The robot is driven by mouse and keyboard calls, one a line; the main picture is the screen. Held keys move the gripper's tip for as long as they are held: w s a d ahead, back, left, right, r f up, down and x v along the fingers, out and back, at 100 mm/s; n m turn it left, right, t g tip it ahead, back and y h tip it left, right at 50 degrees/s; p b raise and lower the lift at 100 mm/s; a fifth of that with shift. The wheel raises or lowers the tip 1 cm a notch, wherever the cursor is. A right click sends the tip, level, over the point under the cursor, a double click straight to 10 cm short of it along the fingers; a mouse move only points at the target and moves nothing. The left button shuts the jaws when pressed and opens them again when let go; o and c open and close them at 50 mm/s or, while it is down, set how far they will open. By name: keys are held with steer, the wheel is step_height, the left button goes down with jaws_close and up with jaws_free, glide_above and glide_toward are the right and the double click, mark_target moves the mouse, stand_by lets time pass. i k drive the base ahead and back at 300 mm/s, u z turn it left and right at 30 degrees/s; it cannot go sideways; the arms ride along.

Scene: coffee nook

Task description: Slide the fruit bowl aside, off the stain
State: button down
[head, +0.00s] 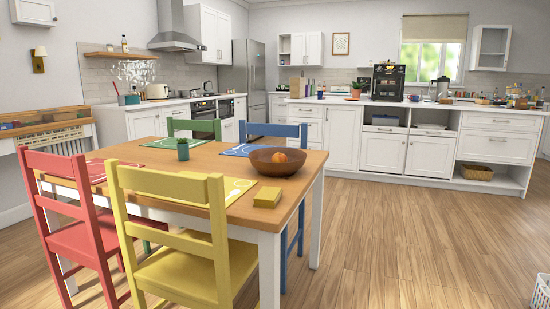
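A brown fruit bowl (270,166) stands on the wooden dining table (226,156), near its right edge. An orange fruit (280,157) lies in it. The bowl overlaps the edge of a blue placemat (236,150) in the picture. No stain shows; the surface under the bowl is hidden. A yellow block-like item, perhaps a sponge (267,197), lies at the table's near right corner, apart from the bowl. My gripper is not in view.
Red (64,200), yellow (180,240), green (196,127) and blue (299,130) chairs surround the table. Open floor (400,240) lies right of the table. White counters (430,135) run along the back.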

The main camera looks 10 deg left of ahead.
mark_target(260, 159)
steer(key=u, duration=0.25)
steer(key=i, duration=1.7)
steer(key=z, duration=0.85)
